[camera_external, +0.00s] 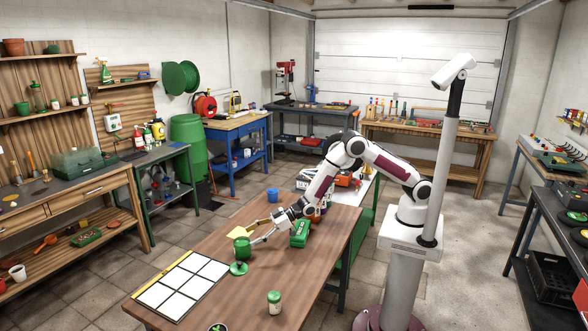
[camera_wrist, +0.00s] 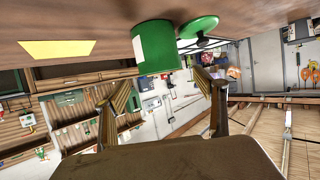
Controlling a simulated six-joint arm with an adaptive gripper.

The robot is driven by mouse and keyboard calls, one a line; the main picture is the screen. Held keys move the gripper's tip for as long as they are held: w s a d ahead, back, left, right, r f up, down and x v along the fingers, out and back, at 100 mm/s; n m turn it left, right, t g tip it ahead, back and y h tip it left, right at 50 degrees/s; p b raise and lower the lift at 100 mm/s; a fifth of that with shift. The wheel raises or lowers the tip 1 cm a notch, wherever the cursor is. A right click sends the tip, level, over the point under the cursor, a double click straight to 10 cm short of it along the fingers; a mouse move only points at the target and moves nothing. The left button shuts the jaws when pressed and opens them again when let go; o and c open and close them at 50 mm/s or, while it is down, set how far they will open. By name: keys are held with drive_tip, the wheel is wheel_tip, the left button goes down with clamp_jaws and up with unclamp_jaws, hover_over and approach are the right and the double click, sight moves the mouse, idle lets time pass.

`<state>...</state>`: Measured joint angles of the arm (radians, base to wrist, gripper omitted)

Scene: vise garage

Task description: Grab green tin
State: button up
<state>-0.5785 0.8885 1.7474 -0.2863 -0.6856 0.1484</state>
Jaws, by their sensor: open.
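The green tin (camera_external: 243,248) stands on the brown wooden table near its left part. In the wrist view the tin (camera_wrist: 156,46) appears at the top, ahead of the gap between the fingers. My gripper (camera_external: 258,231) is open, with its fingers pointing left toward the tin. In the wrist view the gripper (camera_wrist: 163,84) has its two fingers apart and nothing held between them. I cannot tell how far the tin is from the fingertips.
A round green lid-like piece (camera_external: 238,268) lies close to the tin. A yellow square (camera_external: 240,232) is just behind it. A green box (camera_external: 300,233), blue cup (camera_external: 272,195), white-tiled board (camera_external: 181,286) and green-lidded jar (camera_external: 274,302) are also on the table. The table's front middle is clear.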

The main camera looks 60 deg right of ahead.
sight(242, 244)
drive_tip(key=shift+w+a+f, duration=0.1)
drive_tip(key=shift+w+a, duration=0.1)
idle(0.4)
drive_tip(key=shift+x, duration=2.55)
drive_tip(key=c, duration=1.5)
drive_tip(key=shift+c, duration=0.5)
drive_tip(key=shift+r, duration=0.25)
